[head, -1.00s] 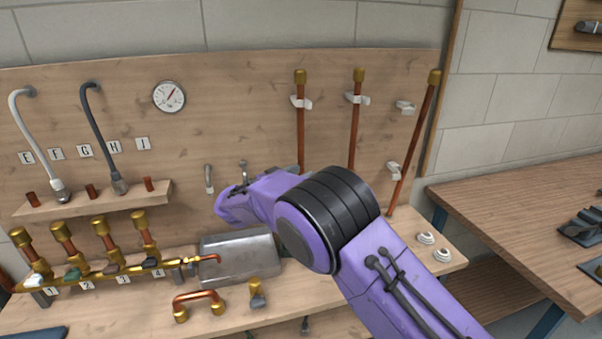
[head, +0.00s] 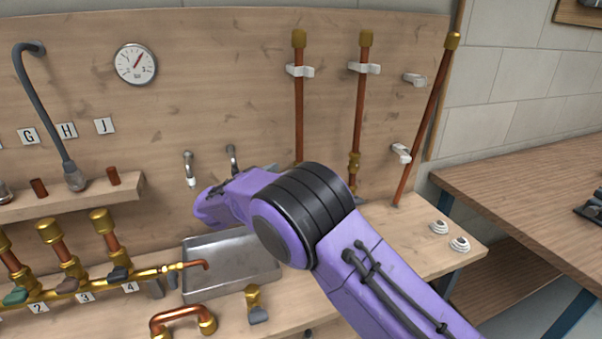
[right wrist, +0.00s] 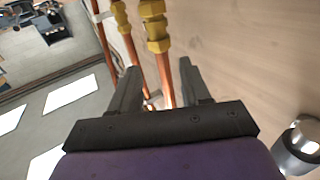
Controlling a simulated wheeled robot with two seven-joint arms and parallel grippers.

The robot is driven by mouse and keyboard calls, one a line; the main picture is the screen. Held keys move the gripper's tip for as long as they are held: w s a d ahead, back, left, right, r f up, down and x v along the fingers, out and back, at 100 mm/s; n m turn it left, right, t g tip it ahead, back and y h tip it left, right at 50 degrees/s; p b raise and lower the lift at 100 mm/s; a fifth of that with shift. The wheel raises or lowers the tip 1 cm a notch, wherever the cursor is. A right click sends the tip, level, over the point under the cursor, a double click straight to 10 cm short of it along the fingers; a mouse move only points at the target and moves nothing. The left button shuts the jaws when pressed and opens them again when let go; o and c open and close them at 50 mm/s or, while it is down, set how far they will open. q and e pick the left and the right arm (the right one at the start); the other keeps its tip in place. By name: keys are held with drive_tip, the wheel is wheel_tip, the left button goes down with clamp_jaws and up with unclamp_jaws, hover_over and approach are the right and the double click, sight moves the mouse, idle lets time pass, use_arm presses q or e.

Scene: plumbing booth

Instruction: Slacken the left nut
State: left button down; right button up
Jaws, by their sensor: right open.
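Two upright copper pipes stand on the wooden board, a left pipe (head: 299,110) and a right pipe (head: 362,110). The right pipe has a brass nut (head: 353,166) low on it. The lower part of the left pipe is hidden behind my right arm in the head view. In the right wrist view, a nearer brass nut (right wrist: 158,40), apparently on the left pipe, and a farther brass fitting (right wrist: 121,16) show beyond the fingers. My right gripper (right wrist: 160,75) is open, its fingers spread with the nearer pipe showing between them. I see no contact. My left gripper is out of view.
A metal tray (head: 215,284) lies left of my arm, below two small taps (head: 189,168). A brass valve manifold (head: 85,292) is at lower left. A slanted copper pipe (head: 425,120) stands right. A wooden table (head: 530,195) is farther right.

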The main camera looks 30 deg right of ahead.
drive_tip(key=p+x, duration=0.1)
drive_tip(key=x, duration=0.6)
drive_tip(key=p+x, duration=0.1)
drive_tip(key=x, duration=0.2)
drive_tip(key=shift+w+d+f+p, duration=0.1)
drive_tip(key=shift+d+f+p, duration=0.15)
drive_tip(key=shift+f+p, duration=0.1)
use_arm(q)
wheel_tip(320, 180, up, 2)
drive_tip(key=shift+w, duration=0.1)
use_arm(e)
drive_tip(key=c, duration=0.7)
